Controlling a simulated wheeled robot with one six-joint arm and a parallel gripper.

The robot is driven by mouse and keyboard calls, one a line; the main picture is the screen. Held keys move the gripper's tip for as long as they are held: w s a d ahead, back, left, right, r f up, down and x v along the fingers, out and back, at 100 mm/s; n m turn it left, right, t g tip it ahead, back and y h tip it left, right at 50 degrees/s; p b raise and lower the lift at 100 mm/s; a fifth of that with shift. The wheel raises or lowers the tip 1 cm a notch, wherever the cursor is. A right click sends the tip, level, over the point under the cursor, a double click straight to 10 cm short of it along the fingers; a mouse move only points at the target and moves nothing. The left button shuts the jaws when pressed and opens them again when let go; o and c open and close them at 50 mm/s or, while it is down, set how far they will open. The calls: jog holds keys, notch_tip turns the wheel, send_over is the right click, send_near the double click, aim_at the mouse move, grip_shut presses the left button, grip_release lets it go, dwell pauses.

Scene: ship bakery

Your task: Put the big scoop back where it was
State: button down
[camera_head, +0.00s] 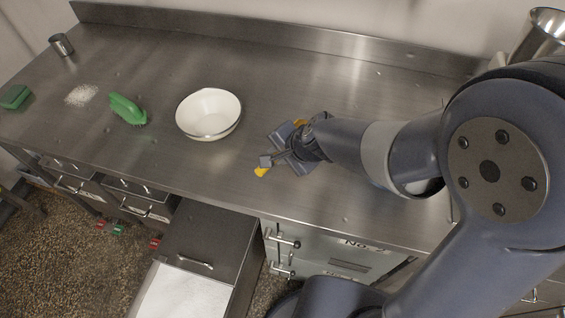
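I cannot make out a big scoop for certain in this view. My gripper (280,147) is over the right half of the steel counter (340,190), to the right of the white bowl. Its yellow-marked parts stand apart and it looks open, with nothing visible between the fingers. Small red and green pieces (118,230) hang or lie below the counter's front edge at the left; they are too small to identify.
A white bowl (208,113), a green brush-like tool (127,108), a patch of white powder (81,95), a green block (15,97) and a metal cup (61,44) are on the counter. A metal bowl (545,35) is at the far right. The counter's back middle is clear.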

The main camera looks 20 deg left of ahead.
jog(key=shift+f+b, duration=0.95)
jog(key=shift+f, duration=1.05)
jog(key=c, duration=1.3)
grip_release()
jog(key=shift+f, duration=0.1)
jog(key=shift+d+r, duration=0.1)
jog(key=shift+r, duration=0.35)
jog(key=p+v, duration=0.2)
jog(key=v, duration=0.9)
jog(key=shift+s+d+r+p, duration=0.1)
jog(key=shift+d+p, duration=0.05)
jog(key=shift+p, duration=0.15)
